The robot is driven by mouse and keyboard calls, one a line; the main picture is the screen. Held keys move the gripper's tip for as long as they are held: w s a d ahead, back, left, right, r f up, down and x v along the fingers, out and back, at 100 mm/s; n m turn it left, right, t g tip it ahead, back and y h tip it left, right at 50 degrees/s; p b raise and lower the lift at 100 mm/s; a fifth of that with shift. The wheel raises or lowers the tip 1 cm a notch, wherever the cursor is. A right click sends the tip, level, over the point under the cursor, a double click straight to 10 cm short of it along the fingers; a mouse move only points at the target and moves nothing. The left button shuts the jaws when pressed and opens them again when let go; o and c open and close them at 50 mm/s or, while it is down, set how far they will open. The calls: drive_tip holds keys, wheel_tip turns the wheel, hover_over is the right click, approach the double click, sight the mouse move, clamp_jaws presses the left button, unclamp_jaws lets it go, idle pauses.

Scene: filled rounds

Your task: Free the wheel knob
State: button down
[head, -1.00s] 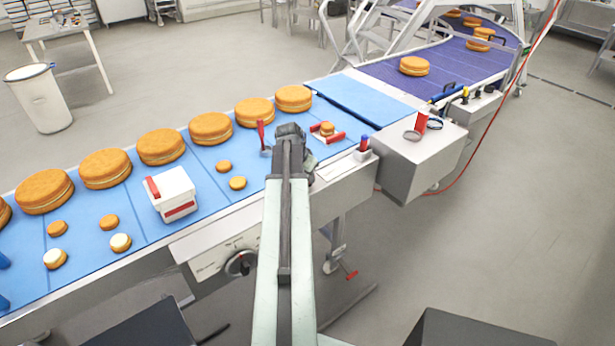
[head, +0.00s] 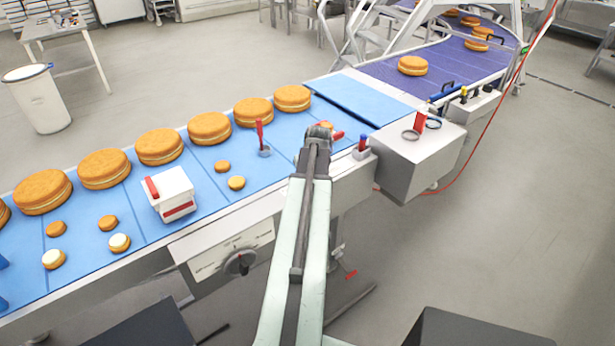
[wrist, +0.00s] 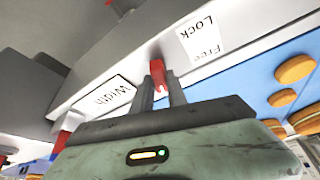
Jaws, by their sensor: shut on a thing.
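My gripper (head: 318,134) is over the near edge of the blue belt, left of the grey end box. In the wrist view its fingers (wrist: 158,84) are shut on a small red piece (wrist: 157,68) on the pale rail. A white label (wrist: 202,38) reading LOCK and Free is right beside this piece. Another label (wrist: 103,96) reading Width is on its other side. A dark round knob (head: 240,262) shows on the conveyor's front panel in the head view.
Large cakes (head: 159,146) line the belt's far side. A white box with red parts (head: 168,194) and small cakes (head: 236,183) are left of my arm. A red upright tool (head: 260,137) stands close by. The grey end box (head: 417,160) is to the right.

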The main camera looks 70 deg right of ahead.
drive_tip(key=shift+s+d+n+t+y, duration=0.1)
drive_tip(key=shift+n+t+y, duration=0.4)
drive_tip(key=shift+n, duration=1.5)
drive_tip(key=c, duration=1.3)
unclamp_jaws()
drive_tip(key=p+v, duration=0.7)
drive_tip(key=shift+s+r, duration=0.1)
drive_tip(key=shift+r, duration=0.3)
